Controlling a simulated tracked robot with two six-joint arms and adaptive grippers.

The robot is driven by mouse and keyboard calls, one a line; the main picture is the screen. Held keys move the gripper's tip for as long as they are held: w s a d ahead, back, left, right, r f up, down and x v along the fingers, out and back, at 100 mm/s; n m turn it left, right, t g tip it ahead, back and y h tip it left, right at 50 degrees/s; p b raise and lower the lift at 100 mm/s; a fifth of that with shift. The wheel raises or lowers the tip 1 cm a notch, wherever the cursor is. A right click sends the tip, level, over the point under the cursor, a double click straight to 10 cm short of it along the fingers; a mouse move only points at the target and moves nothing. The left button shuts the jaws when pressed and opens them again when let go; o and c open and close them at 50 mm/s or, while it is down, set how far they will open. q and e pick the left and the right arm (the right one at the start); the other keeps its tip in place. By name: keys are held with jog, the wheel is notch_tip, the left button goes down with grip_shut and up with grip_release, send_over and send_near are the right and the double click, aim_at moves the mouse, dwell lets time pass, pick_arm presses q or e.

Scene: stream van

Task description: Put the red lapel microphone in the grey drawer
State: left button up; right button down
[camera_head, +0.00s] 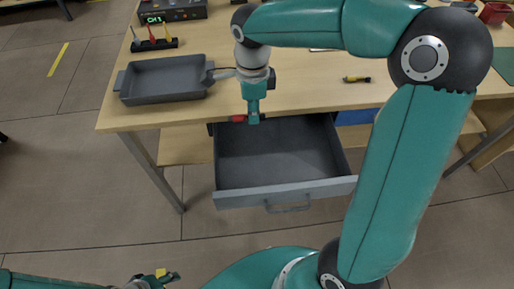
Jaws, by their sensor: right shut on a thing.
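The red lapel microphone (238,118) shows as a small red piece at the fingertips of my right gripper (253,118). That gripper points down and is shut on it, over the back left part of the open drawer. Part of the microphone is hidden by the fingers. The grey drawer (285,188) is pulled out from under the table, and its visible floor is bare. My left gripper (160,278) is low at the bottom left edge, well away from the drawer; its jaw state is unclear.
A grey tray (165,95) stands on the wooden table (310,94), left of my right gripper. Behind it are a small rack with coloured pieces (153,43) and a device with a lit display (172,12). A yellow and black tool (357,79) lies to the right.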

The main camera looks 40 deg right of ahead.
aim_at(254, 153)
notch_tip(254, 153, down, 16)
jog(key=shift+r+b, duration=0.1)
jog(key=shift+b, duration=0.55)
jog(key=c, duration=1.1)
grip_release()
jog(key=shift+r, duration=0.2)
notch_tip(254, 153, up, 12)
jog(key=shift+f+p, duration=0.15)
jog(key=shift+p, duration=0.4)
